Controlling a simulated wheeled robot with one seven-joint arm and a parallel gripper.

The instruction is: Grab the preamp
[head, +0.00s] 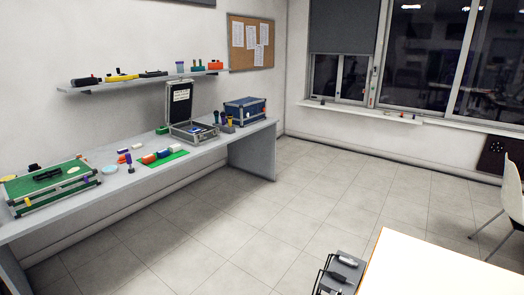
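I cannot tell for sure which thing is the preamp. On the long grey bench (215,150) along the left wall stand a blue case with metal edges (246,111) at the far end and an open silver case (180,130) with its lid up and a label inside. A green-topped case with metal edges (48,184) stands at the near end, with small items on it. A wall shelf (130,83) above holds yellow, black, green and orange devices, too small to identify. My gripper is not in view.
A pale table (430,270) fills the bottom right, beside a dark grey box with black handles (341,272). A white chair (512,200) stands at the right edge. A windowsill (400,117) holds small items. The tiled floor between is clear.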

